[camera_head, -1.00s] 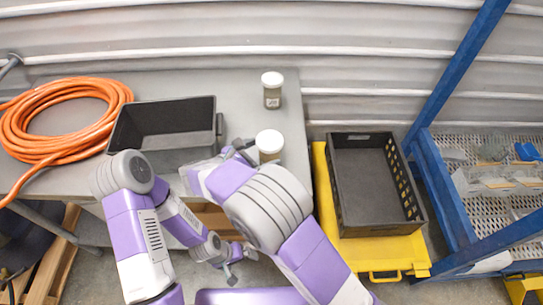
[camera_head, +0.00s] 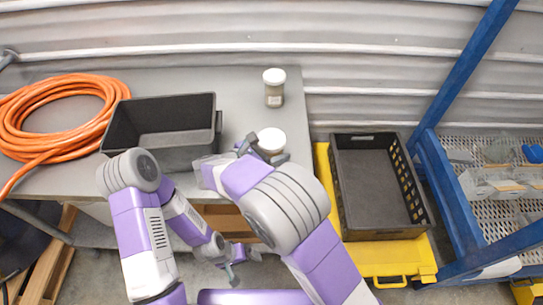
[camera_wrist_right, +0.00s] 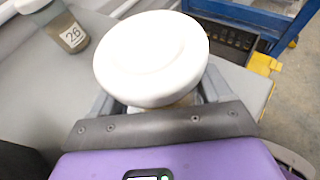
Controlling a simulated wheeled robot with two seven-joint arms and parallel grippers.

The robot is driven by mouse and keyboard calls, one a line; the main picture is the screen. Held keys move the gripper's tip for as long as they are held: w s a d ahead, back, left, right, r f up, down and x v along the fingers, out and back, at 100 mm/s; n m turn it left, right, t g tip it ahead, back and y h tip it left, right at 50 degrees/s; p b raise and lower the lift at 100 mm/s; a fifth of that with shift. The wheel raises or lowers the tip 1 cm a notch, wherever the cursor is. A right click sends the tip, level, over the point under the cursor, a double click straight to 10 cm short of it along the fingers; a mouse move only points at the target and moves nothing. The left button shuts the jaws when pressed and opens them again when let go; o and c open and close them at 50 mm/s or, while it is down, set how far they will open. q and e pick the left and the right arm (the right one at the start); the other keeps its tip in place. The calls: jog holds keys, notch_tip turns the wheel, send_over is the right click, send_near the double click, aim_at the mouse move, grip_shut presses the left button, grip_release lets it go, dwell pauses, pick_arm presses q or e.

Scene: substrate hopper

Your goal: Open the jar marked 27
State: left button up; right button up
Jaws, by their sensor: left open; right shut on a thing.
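A jar with a white lid (camera_head: 271,140) stands near the right front of the grey table. My right gripper (camera_head: 261,150) is shut on its body just below the lid. In the right wrist view the white lid (camera_wrist_right: 152,55) sits on the jar between the fingers and hides most of the body; no number on it can be read. A second white-lidded jar (camera_head: 274,90) stands behind it, and its label reads 26 in the right wrist view (camera_wrist_right: 68,30). My left gripper (camera_head: 241,264) is open and empty, low in front of the table edge.
A dark open bin (camera_head: 165,157) stands left of the jars, with a coiled orange hose (camera_head: 22,150) farther left. A black crate (camera_head: 384,232) rests on a yellow base right of the table (camera_head: 240,88), beside a blue-framed rack (camera_head: 450,205).

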jog(key=shift+c, duration=0.7)
notch_tip(320, 180, up, 10)
jog(key=p, duration=0.3)
jog(key=o, duration=0.8)
jog(key=c, duration=1.1)
jog(key=d+f+n+t+y, duration=0.1)
jog(key=d+f+n+y, duration=0.1)
jog(key=d, duration=0.6)
jog(key=d+f+n+t+y, duration=0.2)
jog(key=d, duration=0.6)
jog(key=shift+s+d+f+n+t+y, duration=0.2)
jog(key=shift+s+f+n+y, duration=0.2)
jog(key=shift+s+f, duration=0.25)
jog(key=shift+s+d+f+n+t+y, duration=0.2)
jog(key=shift+s+f+n+y, duration=0.25)
jog(key=shift+f, duration=0.25)
jog(key=shift+s+d+f+n+t+y, duration=0.1)
jog(key=shift+s+d+f+n+y, duration=0.2)
jog(key=shift+s+f, duration=0.35)
